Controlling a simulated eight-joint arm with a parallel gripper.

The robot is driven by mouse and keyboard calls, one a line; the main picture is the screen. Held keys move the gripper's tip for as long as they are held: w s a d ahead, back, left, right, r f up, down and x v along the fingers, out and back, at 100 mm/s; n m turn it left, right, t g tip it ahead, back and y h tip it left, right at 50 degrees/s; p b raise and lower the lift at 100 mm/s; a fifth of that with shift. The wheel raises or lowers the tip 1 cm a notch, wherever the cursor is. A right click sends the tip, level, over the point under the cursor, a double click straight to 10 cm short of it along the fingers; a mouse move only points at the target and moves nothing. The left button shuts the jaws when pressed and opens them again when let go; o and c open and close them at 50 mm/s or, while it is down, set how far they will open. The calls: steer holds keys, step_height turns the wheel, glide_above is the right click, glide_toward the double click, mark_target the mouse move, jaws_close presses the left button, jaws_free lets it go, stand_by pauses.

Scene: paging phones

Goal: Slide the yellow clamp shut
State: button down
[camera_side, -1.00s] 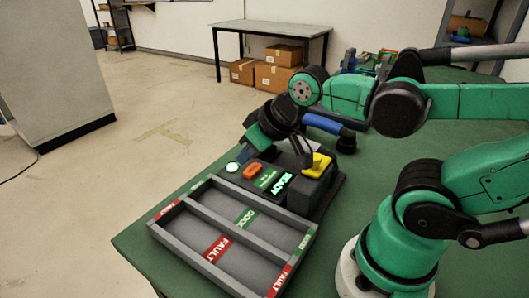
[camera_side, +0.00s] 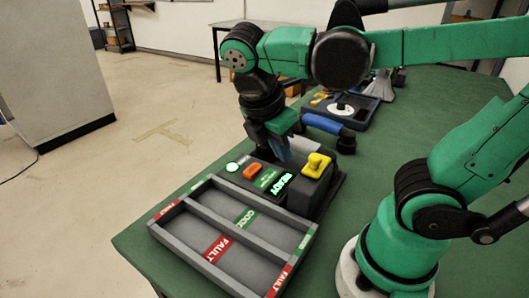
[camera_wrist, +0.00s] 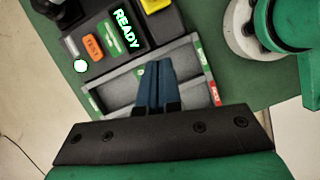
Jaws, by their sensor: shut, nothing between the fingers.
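The yellow clamp (camera_side: 316,165) sits on top of the dark test fixture (camera_side: 313,195), at its right end; it also shows at the top edge of the wrist view (camera_wrist: 154,5), partly cut off. My gripper (camera_side: 285,155) is above and behind the fixture, to the left of the clamp and apart from it. In the wrist view the blue fingers of my gripper (camera_wrist: 155,68) are together with nothing between them. The fixture's display (camera_side: 280,184) reads READY in green.
A grey sorting tray (camera_side: 222,262) with FAULT and GOOD labels lies in front of the fixture. An orange button (camera_side: 253,172) and a lit green-white lamp (camera_side: 232,167) are on the fixture. A blue-handled phone handset (camera_side: 328,125) is behind it. Another device (camera_side: 345,108) stands farther back.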

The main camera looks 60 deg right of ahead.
mark_target(308, 171)
steer(key=d+f, duration=0.2)
steer(key=s+d+f, duration=0.1)
steer(key=d+f, duration=0.1)
steer(key=shift+s+d+f, duration=0.15)
steer(key=shift+d+f, duration=0.2)
steer(key=shift+d, duration=0.05)
steer(key=shift+s+d, duration=0.15)
steer(key=shift+d, duration=0.3)
steer(key=shift+d, duration=2.95)
